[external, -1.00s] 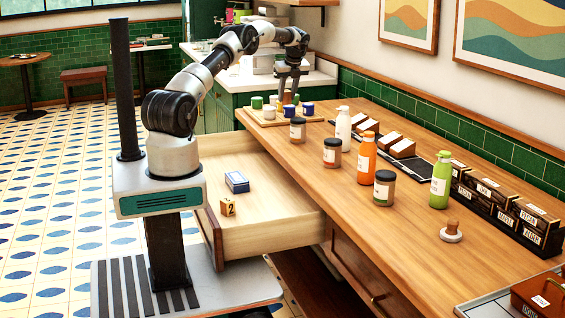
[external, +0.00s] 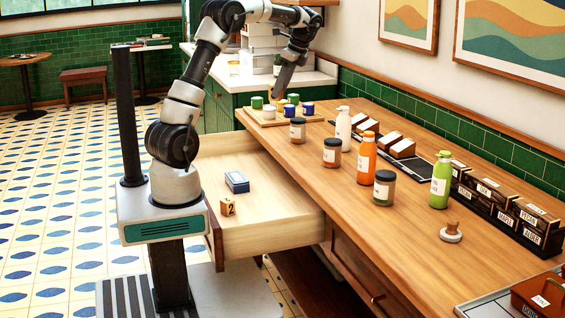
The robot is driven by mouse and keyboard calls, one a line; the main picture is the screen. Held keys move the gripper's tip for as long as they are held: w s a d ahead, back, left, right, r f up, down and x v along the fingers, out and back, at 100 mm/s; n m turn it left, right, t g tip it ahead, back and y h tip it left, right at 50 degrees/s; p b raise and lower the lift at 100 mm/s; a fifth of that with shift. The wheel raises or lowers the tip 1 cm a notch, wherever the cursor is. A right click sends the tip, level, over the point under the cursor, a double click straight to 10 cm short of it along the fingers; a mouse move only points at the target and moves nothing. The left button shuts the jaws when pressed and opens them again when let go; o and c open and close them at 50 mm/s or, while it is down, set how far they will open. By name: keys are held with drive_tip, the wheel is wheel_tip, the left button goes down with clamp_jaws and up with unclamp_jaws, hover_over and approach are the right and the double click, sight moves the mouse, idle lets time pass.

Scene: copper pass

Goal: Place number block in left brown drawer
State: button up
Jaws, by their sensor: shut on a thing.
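The wooden number block with a dark 2 (external: 228,207) sits inside the open brown drawer (external: 270,239), near its front left corner. The drawer is pulled out from the left side of the counter. My gripper (external: 275,95) points down over the tray of small cups at the far end of the counter, away from the drawer. It is shut on a small yellowish thing, mostly hidden by the fingers, so I cannot tell what it is.
A blue and white box (external: 237,182) lies in the drawer behind the block. The tray (external: 262,122) holds several green, white and blue cups. Jars (external: 332,153) and bottles (external: 367,158) stand along the counter. The drawer's right part is bare.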

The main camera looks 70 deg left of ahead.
drive_tip(key=s+d+f+n+g+h+b, duration=0.1)
drive_tip(key=s+d+f+n+h+b, duration=0.2)
drive_tip(key=s+d, duration=0.7)
drive_tip(key=s+d+f+n+b, duration=0.25)
drive_tip(key=s+d+n, duration=0.35)
drive_tip(key=s, duration=0.5)
drive_tip(key=shift+d+f+b, duration=0.25)
drive_tip(key=shift+f+b, duration=0.45)
drive_tip(key=shift+f, duration=4.7)
drive_tip(key=shift+d+f+b, duration=0.25)
drive_tip(key=shift+f+b, duration=0.45)
drive_tip(key=shift+f, duration=4.65)
drive_tip(key=shift+d+f+b, duration=0.25)
drive_tip(key=shift+f+b, duration=0.45)
drive_tip(key=shift+f, duration=4.7)
drive_tip(key=shift+f, duration=0.15)
drive_tip(key=o, duration=1)
